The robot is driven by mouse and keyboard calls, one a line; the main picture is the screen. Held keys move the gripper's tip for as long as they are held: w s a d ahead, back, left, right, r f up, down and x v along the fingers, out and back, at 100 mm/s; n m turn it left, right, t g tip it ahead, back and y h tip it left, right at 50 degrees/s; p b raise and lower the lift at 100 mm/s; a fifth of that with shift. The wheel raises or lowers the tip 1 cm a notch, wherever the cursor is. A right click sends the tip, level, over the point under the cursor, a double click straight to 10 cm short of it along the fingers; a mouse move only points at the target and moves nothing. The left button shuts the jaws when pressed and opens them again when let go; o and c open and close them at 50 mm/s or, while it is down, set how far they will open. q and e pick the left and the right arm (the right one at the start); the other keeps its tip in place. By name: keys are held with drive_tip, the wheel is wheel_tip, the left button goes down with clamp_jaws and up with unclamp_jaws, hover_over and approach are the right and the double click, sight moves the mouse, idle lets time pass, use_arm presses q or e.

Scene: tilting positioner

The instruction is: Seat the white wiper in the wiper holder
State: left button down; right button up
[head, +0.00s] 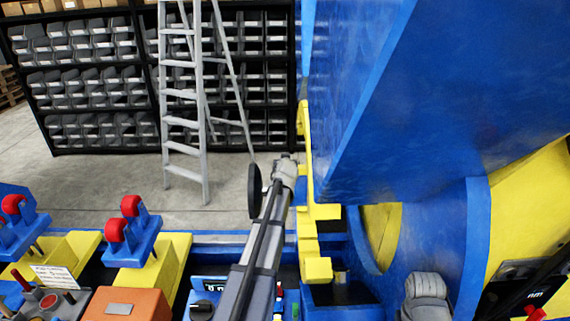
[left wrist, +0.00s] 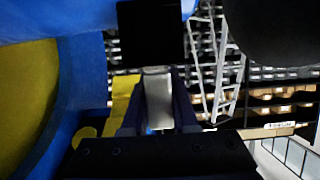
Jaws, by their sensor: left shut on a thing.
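In the left wrist view my left gripper (left wrist: 158,75) is shut on a pale, flat piece, which I take to be the white wiper (left wrist: 158,101). A dark square block (left wrist: 152,32) stands right beyond its far end; I cannot tell whether it touches the wiper. In the head view my left arm reaches away from me beside the large blue and yellow positioner, and its gripper is hidden or too small to make out. I cannot pick out the wiper holder with certainty in either view. My right gripper is not in view.
The blue positioner plate (head: 430,90) fills the right side, close to my arm. Yellow stepped blocks (head: 313,215) run along its left edge. Red-knobbed blue clamps (head: 132,233) and an orange box (head: 125,307) are at lower left. A ladder (head: 183,100) and bin shelves (head: 90,90) stand behind.

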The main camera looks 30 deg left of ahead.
use_arm(q)
drive_tip(key=shift+f, duration=0.2)
drive_tip(key=c, duration=0.7)
unclamp_jaws()
drive_tip(key=shift+s+d+r, duration=0.1)
drive_tip(key=shift+s+r, duration=0.05)
drive_tip(key=shift+r, duration=0.15)
drive_tip(key=p+v, duration=0.4)
drive_tip(key=v, duration=0.7)
drive_tip(key=shift+s+d+p, duration=0.15)
drive_tip(key=shift+s+p, duration=0.1)
drive_tip(key=shift+p, duration=0.1)
